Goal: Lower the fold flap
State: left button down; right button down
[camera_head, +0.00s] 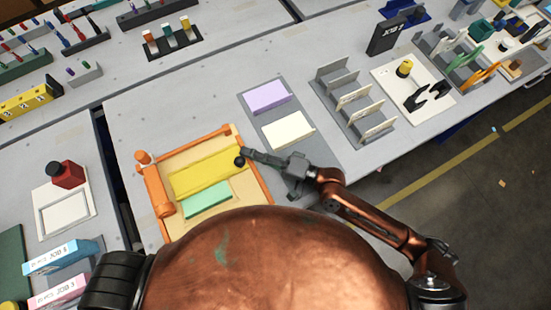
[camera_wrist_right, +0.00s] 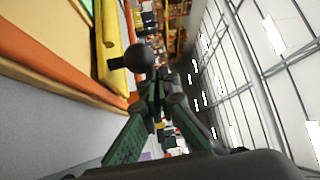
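The fold flap looks to be the yellow panel (camera_head: 205,172) across the orange-framed tray (camera_head: 262,180). A black round knob (camera_head: 239,161) sits at the panel's right end. In the right wrist view the yellow panel (camera_wrist_right: 108,45) stands out from the orange frame, and the knob (camera_wrist_right: 140,58) sticks out from it. My right gripper (camera_head: 245,152) has its tips right beside the knob. In the wrist view its fingers (camera_wrist_right: 160,82) come together, with nothing seen between them; whether they touch the knob is unclear. My left gripper is out of view.
An orange roller (camera_head: 157,190) lines the tray's left side, and a green block (camera_head: 206,199) lies in its front part. A grey holder with purple (camera_head: 266,97) and cream (camera_head: 287,130) pads stands behind my right gripper. Grey slotted racks (camera_head: 352,105) are further right.

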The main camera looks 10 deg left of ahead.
jog(key=shift+v, duration=5.85)
